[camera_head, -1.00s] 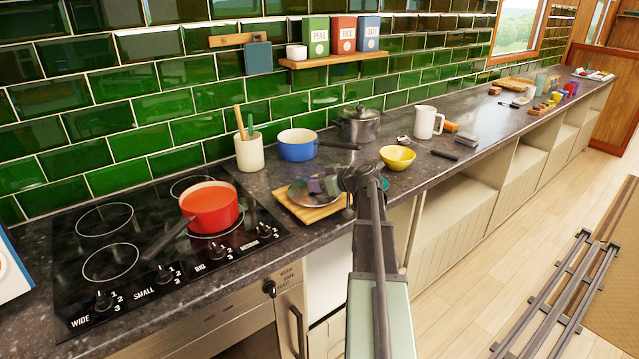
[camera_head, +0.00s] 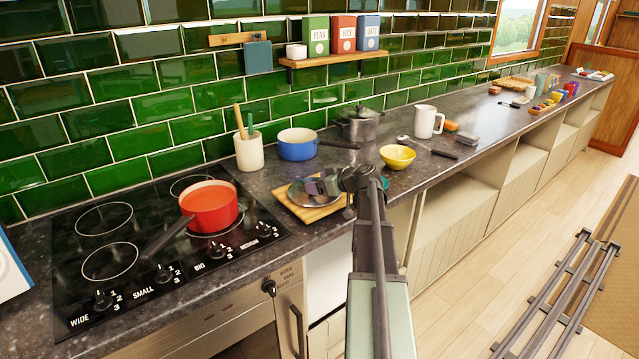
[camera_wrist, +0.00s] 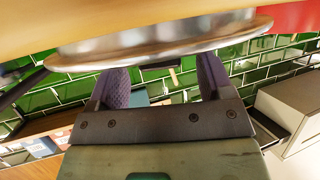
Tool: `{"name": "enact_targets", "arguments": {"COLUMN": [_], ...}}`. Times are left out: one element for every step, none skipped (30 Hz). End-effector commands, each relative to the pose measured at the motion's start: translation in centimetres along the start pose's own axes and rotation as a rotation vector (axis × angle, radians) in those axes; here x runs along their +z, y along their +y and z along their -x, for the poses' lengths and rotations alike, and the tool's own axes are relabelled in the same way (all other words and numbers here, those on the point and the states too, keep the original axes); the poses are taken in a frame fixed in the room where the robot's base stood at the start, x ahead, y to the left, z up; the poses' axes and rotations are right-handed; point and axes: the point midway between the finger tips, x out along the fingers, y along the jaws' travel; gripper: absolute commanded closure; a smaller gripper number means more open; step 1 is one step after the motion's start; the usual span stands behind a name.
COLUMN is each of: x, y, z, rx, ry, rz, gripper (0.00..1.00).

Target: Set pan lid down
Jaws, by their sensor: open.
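The silver pan lid (camera_head: 299,196) lies on the wooden board (camera_head: 330,211) on the worktop, right of the hob. In the wrist view the lid (camera_wrist: 150,45) is a shiny metal disc, with the tan board (camera_wrist: 120,14) behind it. My gripper (camera_head: 319,187) is low over the lid's right side. Its two purple-grey fingers stand apart in the wrist view (camera_wrist: 163,82), with nothing seen held between them. My gripper hides part of the lid in the head view.
A red pan (camera_head: 209,206) stands on the hob (camera_head: 150,245), its handle towards the front. A blue pan (camera_head: 297,146), a utensil pot (camera_head: 249,153), a lidded steel pot (camera_head: 358,127), a yellow bowl (camera_head: 397,158) and a white mug (camera_head: 426,121) stand close by.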

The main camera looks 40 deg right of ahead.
Motion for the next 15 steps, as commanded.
{"name": "enact_targets", "arguments": {"x": [0.0, 0.0, -0.1, -0.2, -0.2, -0.3, -0.4, -0.4, -0.5, -0.5, -0.5, -0.5, -0.5, -0.4, -0.4], "y": [0.0, 0.0, 0.0, 0.0, 0.0, 0.0, -0.1, -0.1, -0.1, -0.1, -0.1, -0.1, -0.1, -0.1, -0.1], "z": [0.1, 0.2, 0.5, 0.9, 1.4, 2.2, 2.9, 3.7, 4.8, 5.6, 6.4, 7.4, 8.1, 8.7, 9.4], "rx": [0.000, 0.000, 0.001, 0.001, 0.002, 0.003, 0.003, 0.002, 0.004, 0.003, 0.003, 0.004, 0.002, 0.002, 0.003], "ry": [0.000, 0.000, 0.000, 0.000, 0.000, 0.000, 0.000, 0.000, 0.001, 0.001, 0.001, 0.001, 0.001, 0.001, 0.001], "rz": [0.000, 0.000, 0.000, -0.001, -0.001, -0.002, -0.002, -0.002, -0.002, -0.002, -0.002, -0.002, -0.002, -0.002, -0.002], "gripper": [0.26, 0.26, 0.26, 0.26, 0.26, 0.26, 0.26, 0.26, 0.26, 0.26, 0.26, 0.26, 0.26, 0.26, 0.26]}}
